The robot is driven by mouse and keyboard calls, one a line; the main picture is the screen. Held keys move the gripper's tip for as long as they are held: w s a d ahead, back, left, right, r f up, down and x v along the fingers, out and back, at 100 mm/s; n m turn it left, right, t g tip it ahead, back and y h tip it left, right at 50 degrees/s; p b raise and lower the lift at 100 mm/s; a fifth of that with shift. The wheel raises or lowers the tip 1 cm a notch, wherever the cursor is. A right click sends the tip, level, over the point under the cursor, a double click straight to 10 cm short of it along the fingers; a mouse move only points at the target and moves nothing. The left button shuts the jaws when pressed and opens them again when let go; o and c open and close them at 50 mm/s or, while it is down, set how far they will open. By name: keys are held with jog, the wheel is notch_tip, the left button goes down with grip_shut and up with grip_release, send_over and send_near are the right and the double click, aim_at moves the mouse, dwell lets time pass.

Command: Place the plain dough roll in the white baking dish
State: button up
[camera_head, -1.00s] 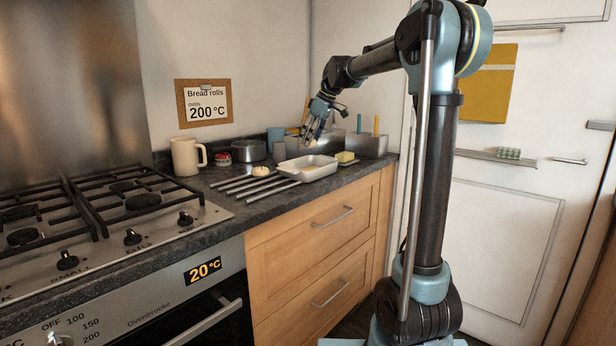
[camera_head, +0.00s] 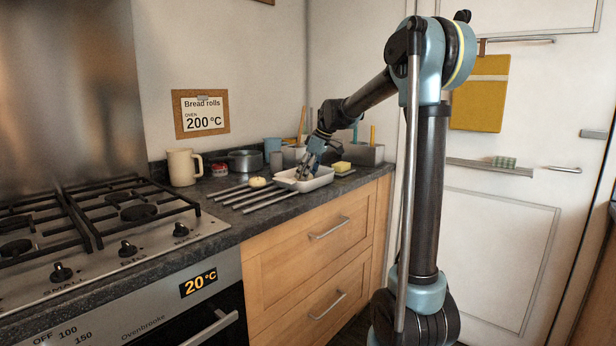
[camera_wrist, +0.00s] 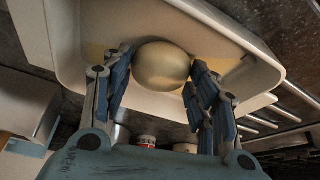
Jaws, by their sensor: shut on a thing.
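My gripper (camera_head: 304,172) reaches down into the white baking dish (camera_head: 321,181) on the counter. In the wrist view, my gripper (camera_wrist: 160,72) is shut on a smooth, plain, pale dough roll (camera_wrist: 162,64), one finger on each side. The roll is within the walls of the baking dish (camera_wrist: 67,45), near its floor; I cannot tell whether it touches the floor. In the head view the held roll is mostly hidden by the fingers. Another pale roll (camera_head: 257,183) sits on the bar rack left of the dish; its top detail is too small to tell.
Metal rack bars (camera_head: 268,199) lie left of the dish. A cream mug (camera_head: 182,167), a small red-labelled tin (camera_head: 220,170) and a grey pot (camera_head: 245,160) stand behind. A yellow sponge (camera_head: 342,166) and a grey utensil box (camera_head: 365,153) are to the right. The hob (camera_head: 110,215) is at left.

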jog(key=shift+f, duration=0.3)
jog(key=o, duration=1.1)
jog(key=shift+r, duration=0.15)
jog(key=v, duration=1.2)
jog(key=s+d+f+m+h, duration=0.1)
jog(key=s+d+f+m, duration=0.1)
jog(key=s+d+f, duration=0.35)
jog(key=s+d+f+m, duration=0.2)
jog(key=s, duration=0.6)
jog(key=s+d+f+m+h, duration=0.1)
jog(key=s+d+f+m, duration=0.1)
jog(key=s+d+f, duration=0.35)
jog(key=s+d+f+m, duration=0.2)
jog(key=s+f, duration=0.4)
jog(key=s+d+f+m+h, duration=0.1)
jog(key=s+d+f+m, duration=0.1)
jog(key=s+f, duration=0.3)
jog(key=s+d+f+m+h, duration=0.1)
jog(key=s+d+f+m, duration=0.1)
jog(key=s+f, duration=0.4)
jog(key=shift+s+d+f+m, duration=0.15)
jog(key=shift+s+m, duration=0.15)
jog(key=shift+s, duration=0.4)
jog(key=shift+s+d+f+m, duration=0.15)
jog(key=shift+s+m, duration=0.15)
jog(key=shift+s, duration=0.45)
